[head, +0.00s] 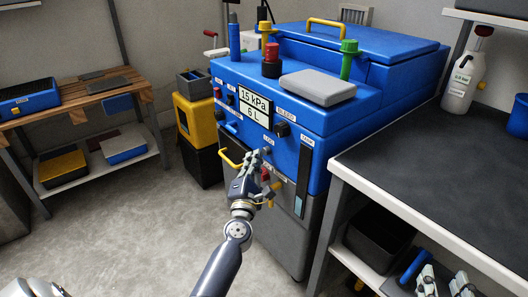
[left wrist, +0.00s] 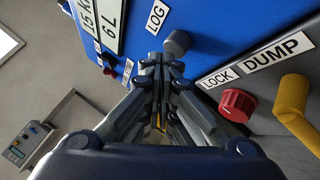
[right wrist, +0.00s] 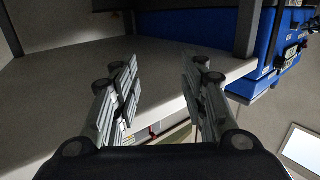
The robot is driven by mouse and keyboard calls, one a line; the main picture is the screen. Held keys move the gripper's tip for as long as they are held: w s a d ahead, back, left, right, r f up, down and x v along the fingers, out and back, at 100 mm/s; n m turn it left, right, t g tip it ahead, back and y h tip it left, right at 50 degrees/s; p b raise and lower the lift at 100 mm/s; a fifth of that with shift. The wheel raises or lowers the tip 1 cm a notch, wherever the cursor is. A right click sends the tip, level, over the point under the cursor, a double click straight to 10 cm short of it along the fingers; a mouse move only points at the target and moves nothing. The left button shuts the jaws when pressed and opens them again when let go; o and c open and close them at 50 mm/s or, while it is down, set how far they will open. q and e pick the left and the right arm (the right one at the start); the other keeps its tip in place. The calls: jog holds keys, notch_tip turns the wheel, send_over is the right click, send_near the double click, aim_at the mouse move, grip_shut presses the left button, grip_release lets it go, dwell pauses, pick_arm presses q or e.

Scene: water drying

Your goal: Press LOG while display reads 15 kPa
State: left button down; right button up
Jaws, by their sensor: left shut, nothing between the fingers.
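The blue machine (head: 235,82) has a display (head: 254,105) whose upper line reads 15 kPa; a smaller line in litres sits below. The display is partly cut off in the left wrist view (left wrist: 98,22). The LOG label (left wrist: 156,17) stands beside a round grey button (left wrist: 177,42), which also shows in the head view (head: 267,150). My left gripper (head: 256,163) is shut and empty, its tips close to the button; I cannot tell whether they touch it. My right gripper (head: 446,284) is open and empty, low at the right, with its fingers apart in the right wrist view (right wrist: 158,90).
A red LOCK knob (left wrist: 237,104) and a yellow DUMP handle (left wrist: 297,110) sit close to my left gripper. A dark-topped bench (head: 440,165) stands at the right, with a black bin (head: 375,245) below. Open floor (head: 130,225) lies at the left.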

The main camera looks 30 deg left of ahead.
pick_arm(q)
jog(key=shift+s+a+p, duration=0.1)
jog(key=shift+s+a, duration=0.3)
jog(key=shift+s, duration=0.5)
jog(key=shift+s+a+p, duration=0.1)
jog(key=shift+s+a, duration=0.25)
jog(key=shift+s, duration=0.5)
jog(key=shift+s+a+p, duration=0.1)
jog(key=shift+s+a, duration=0.3)
jog(key=shift+s, duration=0.5)
pick_arm(e)
jog(key=shift+s+d+f+g+h, duration=0.15)
jog(key=shift+f+g, duration=0.2)
jog(key=shift+f, duration=0.3)
jog(key=shift+s+d+f+g+h, duration=0.15)
jog(key=shift+f+g, duration=0.15)
jog(key=shift+f, duration=0.3)
jog(key=shift+s+d+f+g, duration=0.15)
jog(key=shift+f+g, duration=0.2)
jog(key=shift+f, duration=0.3)
